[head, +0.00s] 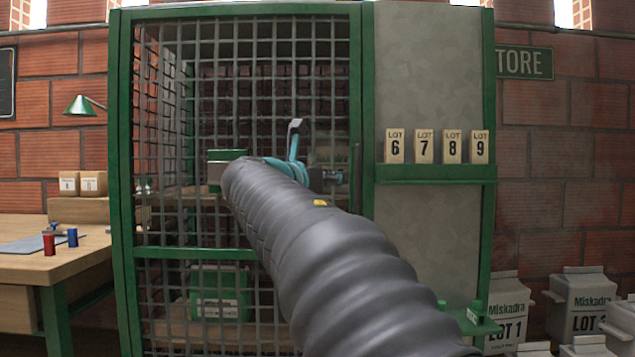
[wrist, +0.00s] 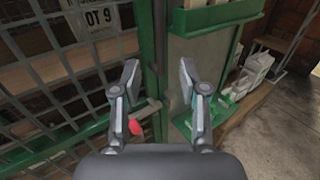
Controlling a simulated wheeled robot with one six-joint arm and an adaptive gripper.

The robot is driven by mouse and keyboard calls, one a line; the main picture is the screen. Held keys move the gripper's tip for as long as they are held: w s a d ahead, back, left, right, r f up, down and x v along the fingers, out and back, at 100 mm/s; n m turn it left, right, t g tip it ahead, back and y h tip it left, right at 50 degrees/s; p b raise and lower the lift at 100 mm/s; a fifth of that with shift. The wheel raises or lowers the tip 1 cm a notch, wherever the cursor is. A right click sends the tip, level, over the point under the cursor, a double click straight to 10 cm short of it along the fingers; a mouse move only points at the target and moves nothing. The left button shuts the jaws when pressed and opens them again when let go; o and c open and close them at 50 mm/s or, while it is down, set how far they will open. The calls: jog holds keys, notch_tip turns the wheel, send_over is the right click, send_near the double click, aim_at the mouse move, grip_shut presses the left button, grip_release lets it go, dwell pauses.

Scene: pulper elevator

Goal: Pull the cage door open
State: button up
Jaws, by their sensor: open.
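The cage door (head: 245,100) is a grey mesh panel in a green frame, and it looks closed. A dark upright handle bar (head: 357,178) stands at the door's right edge, beside the green post. My gripper (head: 308,155) is in front of the door's right side, left of the bar, partly hidden by my arm. In the wrist view my gripper (wrist: 160,70) is open, its two fingers either side of the dark bar (wrist: 149,60) and green post (wrist: 162,40). I see no contact; the depth gap is unclear.
Right of the door is a grey panel (head: 430,70) with a green shelf (head: 435,173) of numbered lot tags. White lot bags (head: 580,300) stand at the lower right. A wooden table (head: 60,265) is at the left. Shelves with boxes show behind the mesh.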

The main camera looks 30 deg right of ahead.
aim_at(356, 176)
jog(key=x, duration=1.3)
jog(key=shift+d, duration=0.2)
grip_shut()
